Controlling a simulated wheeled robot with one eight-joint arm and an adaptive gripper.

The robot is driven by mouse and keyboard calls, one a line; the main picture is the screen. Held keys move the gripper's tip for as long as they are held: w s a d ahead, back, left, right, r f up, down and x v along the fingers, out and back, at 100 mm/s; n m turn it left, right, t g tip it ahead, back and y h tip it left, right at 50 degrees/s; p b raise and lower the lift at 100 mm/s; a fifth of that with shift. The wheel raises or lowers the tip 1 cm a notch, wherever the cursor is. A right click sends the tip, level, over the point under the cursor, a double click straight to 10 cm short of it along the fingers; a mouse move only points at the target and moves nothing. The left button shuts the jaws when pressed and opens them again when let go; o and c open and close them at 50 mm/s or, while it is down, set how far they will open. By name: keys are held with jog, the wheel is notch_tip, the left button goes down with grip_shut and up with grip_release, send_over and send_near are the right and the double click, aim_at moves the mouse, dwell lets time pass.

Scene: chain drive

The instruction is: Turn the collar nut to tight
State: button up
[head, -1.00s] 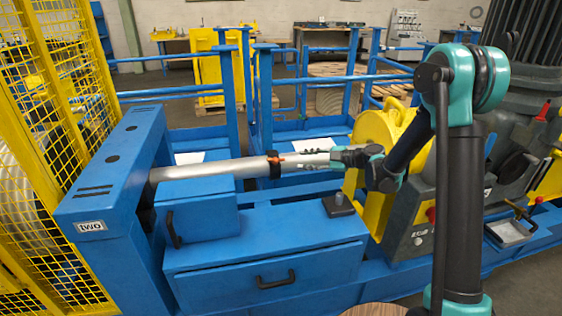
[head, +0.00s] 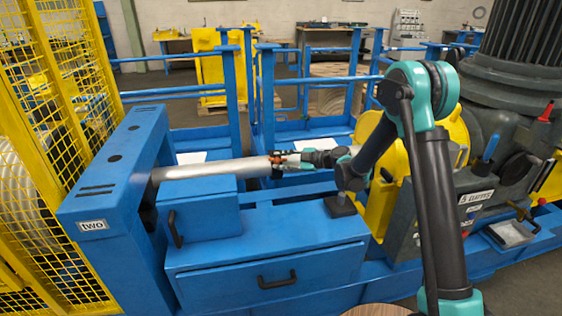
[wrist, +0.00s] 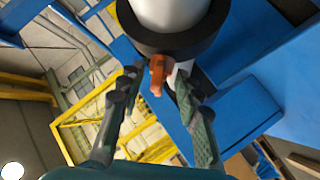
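The collar nut (head: 277,170) is a black ring around a silver shaft (head: 205,172), with a small orange tab on it. In the wrist view the black ring (wrist: 180,40) is at the top, and the orange tab (wrist: 157,74) points down toward me. My gripper (head: 282,160) is at the collar, on its right side. In the wrist view my gripper (wrist: 158,78) is open, with the orange tab between its fingertips. A gap shows between the left finger and the tab; contact on the right is unclear. Part of the collar is hidden by the gripper in the head view.
A blue bench with a drawer (head: 270,270) and a blue box (head: 198,208) stand below the shaft. A blue frame marked "two" (head: 110,175) is at the left. A yellow guard (head: 385,200) and grey machine (head: 470,190) are at the right.

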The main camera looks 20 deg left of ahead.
jog(key=shift+c, duration=0.5)
grip_shut()
jog(key=m+t, duration=0.2)
jog(key=m+t+y, duration=0.1)
jog(key=m, duration=0.1)
jog(key=shift+s+f, duration=0.2)
jog(key=shift+s, duration=0.05)
jog(key=shift+s+m+t, duration=0.1)
jog(key=shift+m+t, duration=2.2)
jog(key=shift+m, duration=0.4)
